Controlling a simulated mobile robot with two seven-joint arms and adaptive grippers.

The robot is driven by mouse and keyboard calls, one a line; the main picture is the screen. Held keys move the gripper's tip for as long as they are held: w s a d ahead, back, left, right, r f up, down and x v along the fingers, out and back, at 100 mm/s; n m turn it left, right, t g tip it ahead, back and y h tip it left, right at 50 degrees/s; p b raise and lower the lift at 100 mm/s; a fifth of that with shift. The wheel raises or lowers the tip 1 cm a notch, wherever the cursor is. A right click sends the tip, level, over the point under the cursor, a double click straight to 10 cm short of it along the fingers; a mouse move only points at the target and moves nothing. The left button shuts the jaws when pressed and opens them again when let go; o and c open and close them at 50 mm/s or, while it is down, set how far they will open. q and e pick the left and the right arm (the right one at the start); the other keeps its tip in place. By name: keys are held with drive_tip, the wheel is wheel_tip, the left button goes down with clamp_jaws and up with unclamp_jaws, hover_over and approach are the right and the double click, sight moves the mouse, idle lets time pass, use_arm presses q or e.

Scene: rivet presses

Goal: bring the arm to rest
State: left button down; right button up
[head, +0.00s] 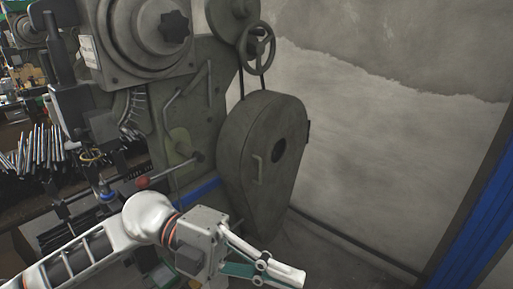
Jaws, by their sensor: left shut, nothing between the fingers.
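My left arm comes in from the lower left, and its left gripper (299,279) is at the bottom centre. The gripper is shut and empty, in front of the lower part of the rivet press and pointing to the lower right. The grey-green rivet press (190,105) fills the left and middle of the head view. Its drop-shaped belt cover (240,160) stands just behind the gripper; I cannot tell the exact gap. My right gripper is not in view.
A lever with a red knob (143,182) sticks out just above my left arm. A handwheel (258,46) is at the top. Thin metal rods (40,148) stand at the left. A blue post (470,225) is at the right. The floor between cover and post looks clear.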

use_arm(q)
drive_tip(key=w+a+r+n+t+h, duration=0.1)
drive_tip(key=w+r+n+t+h, duration=0.1)
drive_tip(key=w+n+t+h, duration=0.65)
drive_tip(key=w+a+f+n+t+y, duration=0.4)
drive_tip(key=a+f+n+t+y, duration=0.15)
drive_tip(key=f+n+t, duration=0.2)
drive_tip(key=w+a+f+n+t+y, duration=0.45)
drive_tip(key=f+n+t+y, duration=0.2)
drive_tip(key=n+t, duration=0.2)
drive_tip(key=s+a+f+n+g+y, duration=0.1)
drive_tip(key=a+f+n+y, duration=0.2)
drive_tip(key=f, duration=0.5)
drive_tip(key=s+a+f+n+g+y, duration=0.1)
drive_tip(key=s+a+f+n+y, duration=0.15)
drive_tip(key=f, duration=0.55)
drive_tip(key=s+a+f+n+g+y, duration=0.1)
drive_tip(key=s+a+f+g+y, duration=0.1)
drive_tip(key=s+a+f, duration=0.2)
drive_tip(key=s+a+f+n+g+y, duration=0.2)
drive_tip(key=s+f, duration=0.5)
drive_tip(key=f, duration=0.5)
drive_tip(key=shift+s+a+f+g, duration=0.3)
drive_tip(key=shift+a+g, duration=0.25)
drive_tip(key=shift+a, duration=0.3)
